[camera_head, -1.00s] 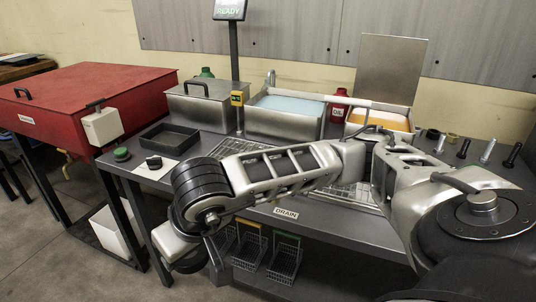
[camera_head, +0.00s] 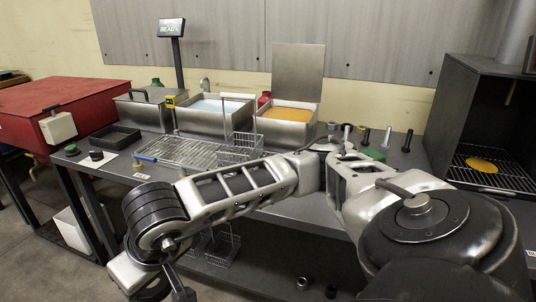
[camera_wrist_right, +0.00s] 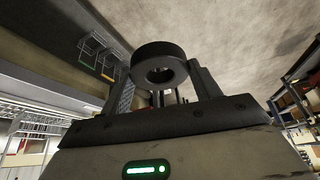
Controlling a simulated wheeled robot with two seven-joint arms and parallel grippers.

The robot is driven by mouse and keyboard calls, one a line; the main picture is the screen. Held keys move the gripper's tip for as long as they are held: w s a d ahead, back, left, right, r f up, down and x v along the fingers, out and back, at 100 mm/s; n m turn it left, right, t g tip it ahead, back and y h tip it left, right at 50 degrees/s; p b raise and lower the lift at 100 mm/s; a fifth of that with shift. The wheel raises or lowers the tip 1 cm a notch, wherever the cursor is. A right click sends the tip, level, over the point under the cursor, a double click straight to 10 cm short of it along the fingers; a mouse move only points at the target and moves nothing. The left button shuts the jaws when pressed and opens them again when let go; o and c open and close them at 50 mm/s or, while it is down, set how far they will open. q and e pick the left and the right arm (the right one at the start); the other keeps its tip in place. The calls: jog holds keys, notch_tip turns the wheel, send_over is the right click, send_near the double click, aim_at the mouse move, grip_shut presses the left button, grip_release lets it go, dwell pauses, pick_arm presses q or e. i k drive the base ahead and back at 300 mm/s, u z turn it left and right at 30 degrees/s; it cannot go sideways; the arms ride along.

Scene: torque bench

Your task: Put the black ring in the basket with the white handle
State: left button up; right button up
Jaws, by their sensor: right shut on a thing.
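The black ring (camera_wrist_right: 158,51) shows large in the right wrist view, held between the two fingers of my right gripper (camera_wrist_right: 164,76). In the head view my right arm reaches across to the lower left, with the gripper (camera_head: 178,284) low in front of the bench; the ring is hard to make out there. The wire basket with the white handle (camera_head: 237,96) stands on the bench, right of the drain rack, its mesh body (camera_head: 238,148) partly behind my arm. The gripper is well apart from it. My left gripper is not in view.
Baskets (camera_head: 224,247) hang under the bench's front edge. A blue handle (camera_head: 145,158) lies at the rack's left end. Blue (camera_head: 205,108) and orange (camera_head: 287,115) baths stand behind. Several bolts (camera_head: 387,137) stand right, beside a dark oven (camera_head: 485,130). Small rings (camera_head: 302,283) lie low down.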

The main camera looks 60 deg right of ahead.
aim_at(239, 162)
jog(key=z, duration=1)
jog(key=i, duration=0.25)
jog(key=u, duration=0.1)
